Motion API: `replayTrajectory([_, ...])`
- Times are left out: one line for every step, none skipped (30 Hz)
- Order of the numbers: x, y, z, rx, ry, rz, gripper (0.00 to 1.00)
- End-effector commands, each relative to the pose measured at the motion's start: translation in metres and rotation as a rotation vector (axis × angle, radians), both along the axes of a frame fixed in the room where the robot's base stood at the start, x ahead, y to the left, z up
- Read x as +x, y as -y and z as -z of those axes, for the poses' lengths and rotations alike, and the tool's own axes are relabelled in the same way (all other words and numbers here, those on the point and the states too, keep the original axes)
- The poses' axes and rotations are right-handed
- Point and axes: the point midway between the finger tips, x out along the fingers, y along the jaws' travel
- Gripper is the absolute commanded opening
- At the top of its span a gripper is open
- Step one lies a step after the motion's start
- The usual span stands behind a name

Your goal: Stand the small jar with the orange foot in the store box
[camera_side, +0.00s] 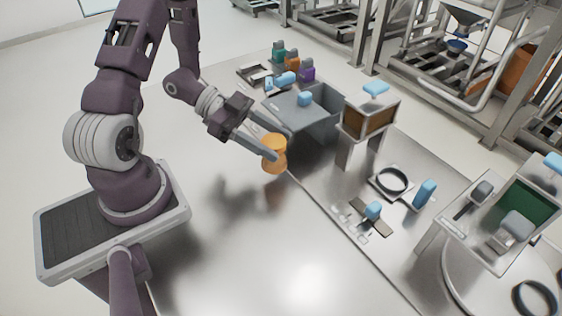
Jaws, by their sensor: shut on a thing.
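My gripper (276,146) is shut on a small orange jar (274,163), with one finger on each side of its upper part. The jar looks roughly upright, wide at top and bottom with a narrower waist. It is held in front of the grey open box (318,124), at its near left side and outside it. A light blue block shows at the box's left part. No label marks which container is the store box. The jar's underside is hidden, and its clearance above the table is hard to tell.
Teal, orange and purple containers (307,71) stand at the back. A brown-fronted bin on legs (372,119) stands right of the grey box. The front-left surface is clear.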

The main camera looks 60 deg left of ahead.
Motion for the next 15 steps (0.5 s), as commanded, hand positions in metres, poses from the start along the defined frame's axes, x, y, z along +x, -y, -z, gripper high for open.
replayTrajectory([-0.001,0.001,0.011,-0.004,-0.006,-0.001,0.07])
replayTrajectory([-0.001,0.001,0.018,-0.004,-0.007,-0.001,0.07])
replayTrajectory([-0.001,0.000,0.025,-0.003,-0.005,0.000,0.07])
replayTrajectory([0.000,0.000,0.030,-0.003,-0.005,0.000,0.07])
replayTrajectory([0.000,0.000,0.034,-0.002,-0.003,0.000,0.07])
replayTrajectory([0.000,0.000,0.037,-0.002,-0.002,-0.001,0.07])
replayTrajectory([0.000,0.000,0.038,-0.001,-0.002,-0.001,0.07])
replayTrajectory([0.000,0.000,0.038,-0.001,-0.001,0.000,0.07])
replayTrajectory([0.000,0.000,0.038,0.000,0.000,-0.001,0.07])
replayTrajectory([0.000,0.000,0.038,0.001,0.000,-0.001,0.07])
replayTrajectory([0.000,0.000,0.038,0.000,0.000,-0.001,0.07])
replayTrajectory([0.000,0.000,0.038,0.000,0.000,-0.001,0.07])
replayTrajectory([0.000,0.000,0.038,0.000,0.000,-0.001,0.07])
replayTrajectory([0.000,0.000,0.038,0.000,0.000,-0.001,0.07])
replayTrajectory([0.000,0.000,0.039,0.000,0.000,0.000,0.07])
